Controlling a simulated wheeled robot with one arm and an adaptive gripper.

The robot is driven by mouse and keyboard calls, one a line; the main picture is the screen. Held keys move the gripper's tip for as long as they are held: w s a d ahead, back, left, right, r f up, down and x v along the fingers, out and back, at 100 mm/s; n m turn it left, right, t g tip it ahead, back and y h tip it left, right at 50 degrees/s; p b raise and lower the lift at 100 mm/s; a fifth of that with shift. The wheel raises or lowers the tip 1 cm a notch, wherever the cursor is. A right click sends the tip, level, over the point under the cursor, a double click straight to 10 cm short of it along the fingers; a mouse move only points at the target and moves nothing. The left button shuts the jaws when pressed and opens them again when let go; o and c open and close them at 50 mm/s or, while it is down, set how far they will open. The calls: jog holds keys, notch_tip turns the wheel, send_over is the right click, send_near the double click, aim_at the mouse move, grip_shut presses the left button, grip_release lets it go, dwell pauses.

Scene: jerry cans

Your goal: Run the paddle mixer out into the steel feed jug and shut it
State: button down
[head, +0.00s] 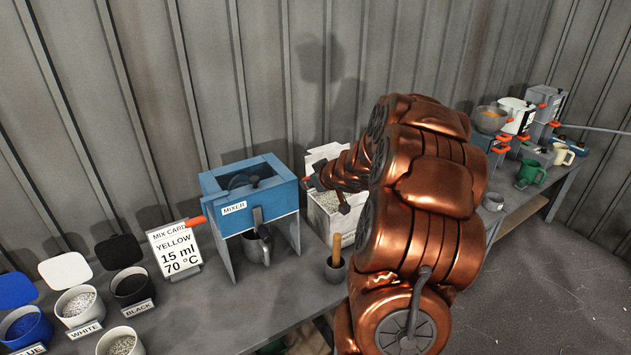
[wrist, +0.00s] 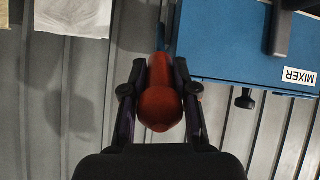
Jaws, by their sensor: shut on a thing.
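The paddle mixer (head: 222,191) is a blue box on grey legs, labelled MIXER, with dark paddles in its open top; its blue side also shows in the wrist view (wrist: 235,45). A grey steel jug (head: 254,249) stands upright beneath it, under a dark chute at the front. An orange handle (head: 196,222) sticks out at the mixer's left. My gripper (wrist: 160,70) is shut on a red-orange knob (wrist: 160,108) beside the mixer. In the head view my gripper is at the mixer's right side, partly hidden by my arm. The jug's contents are hidden.
A white bin (head: 325,220) of pale pellets stands right of the mixer, below my arm. A pot with a wooden handle (head: 335,268) is in front. A mix card (head: 174,250) and several pigment tubs (head: 77,305) stand left. More equipment fills the bench at far right.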

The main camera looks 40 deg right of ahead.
dwell(0.4)
jog(key=c, duration=0.9)
grip_release()
jog(key=shift+v, duration=6)
